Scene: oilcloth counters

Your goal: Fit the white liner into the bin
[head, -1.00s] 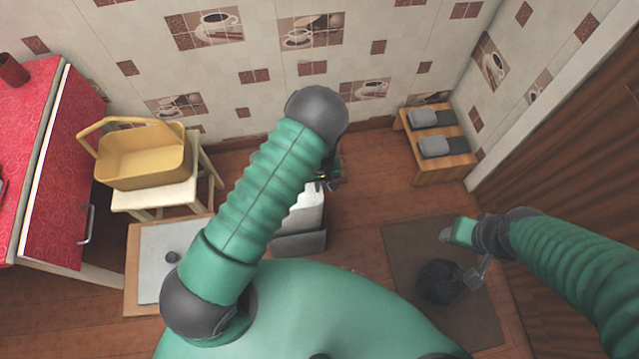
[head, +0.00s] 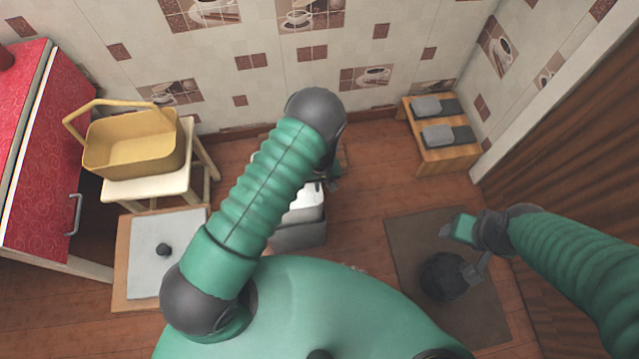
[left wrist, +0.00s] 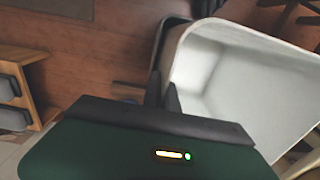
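The white liner (head: 303,197) stands in the mouth of the grey bin (head: 298,236), its upper part partly hidden behind my left arm. In the left wrist view the liner (left wrist: 235,85) is open-topped and empty, with the dark bin rim (left wrist: 163,38) beside and below its edge. My left gripper (left wrist: 163,92) has its two fingers close together, one on each side of the liner's wall, and looks shut on it. In the head view that gripper (head: 330,180) is largely hidden. My right gripper (head: 476,268) is off to the right, by a black bundle; its fingers are unclear.
The black bundle (head: 444,277) is over a brown mat (head: 405,240). A low wooden rack (head: 450,158) with grey slippers stands at the back right. A yellow basket (head: 135,150) sits on a cream stool (head: 150,188) at left, beside a red counter (head: 50,150).

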